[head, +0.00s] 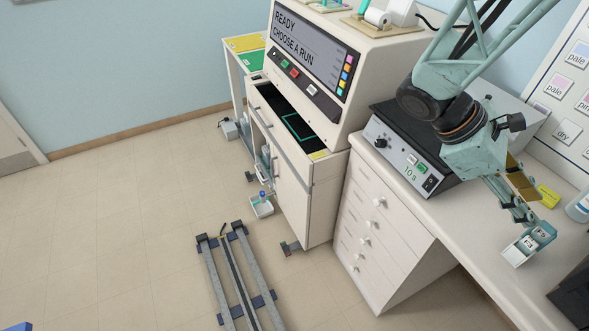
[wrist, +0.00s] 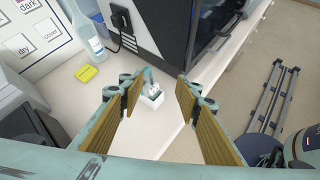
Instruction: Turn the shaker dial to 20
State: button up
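The shaker (head: 403,152) is a pale box with a black top, standing on the counter at the right in the head view. Its sloped front reads "10 s" in green. A black round dial (head: 381,143) sits at the left of that front; its pointer is too small to read. A green button and a black switch are at the right of the front. My gripper (head: 523,205) is to the right of the shaker, apart from the dial and pointing down over the counter. In the wrist view my gripper (wrist: 156,88) is open, with nothing between its fingers. The dial does not show there.
A small white holder (head: 520,250) with teal parts stands on the counter below my gripper. A yellow block (head: 548,196) and a bottle (head: 579,207) are nearby. A tall machine (head: 317,65) stands left of the shaker. A dark-fronted appliance (wrist: 180,30) is close in the wrist view.

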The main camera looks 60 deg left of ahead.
jog(key=s+a+f+n+t+y, duration=0.1)
jog(key=s+a+n+t, duration=0.1)
jog(key=a, duration=1)
jog(key=n+t+y+b, duration=0.1)
jog(key=n+t+y, duration=0.6)
jog(key=n+t, duration=0.2)
send_near(377, 145)
jog(key=s, duration=0.5)
jog(key=shift+d+r, duration=0.15)
jog(key=shift+r, duration=0.1)
jog(key=shift+w, duration=0.1)
jog(key=shift+w+a+b, duration=0.15)
jog(key=shift+w+b, duration=0.3)
jog(key=shift+w, duration=2.95)
jog(key=shift+w+a+b, duration=0.1)
jog(key=shift+w+b, duration=0.3)
jog(key=shift+w, duration=3.05)
jog(key=shift+c, duration=0.9)
jog(key=c, duration=0.7)
